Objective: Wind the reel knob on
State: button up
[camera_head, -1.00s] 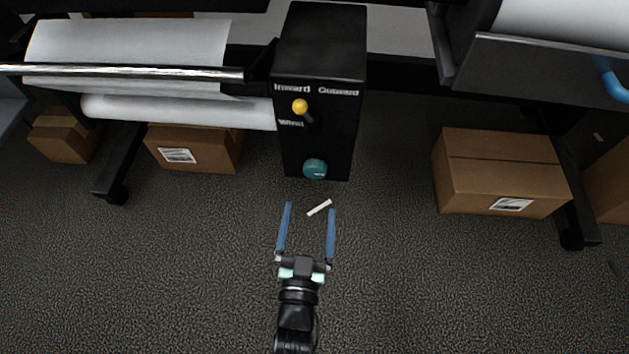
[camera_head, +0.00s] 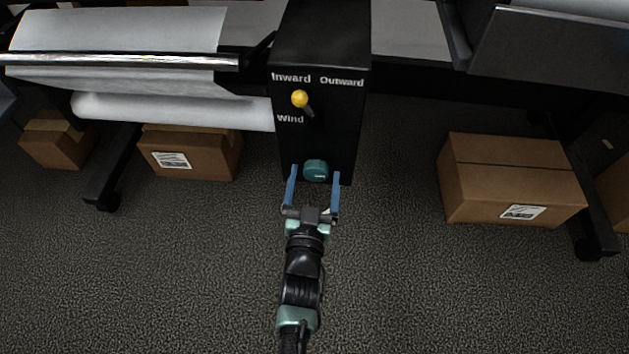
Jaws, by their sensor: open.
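The reel knob (camera_head: 315,170) is a round teal knob low on the front of a black control box (camera_head: 335,135). My gripper (camera_head: 315,174) is open, with one blue finger on each side of the knob. A gap shows between each finger and the knob; I cannot tell how far the fingertips are from the box face. Above the knob is a lever with a yellow ball end (camera_head: 299,99), near the labels Inward, Outward and Wind.
A white film roll (camera_head: 175,112) and a metal bar (camera_head: 120,61) extend left from the box. Cardboard boxes stand at left (camera_head: 190,155) and right (camera_head: 512,180). Black stand legs reach the floor on both sides. The carpet in front of the box is open.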

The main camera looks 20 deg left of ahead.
jog(key=shift+w, duration=0.1)
jog(key=c, duration=1.4)
jog(key=shift+m, duration=0.4)
jog(key=shift+m+b, duration=0.75)
jog(key=shift+m, duration=1.75)
jog(key=o, duration=1.4)
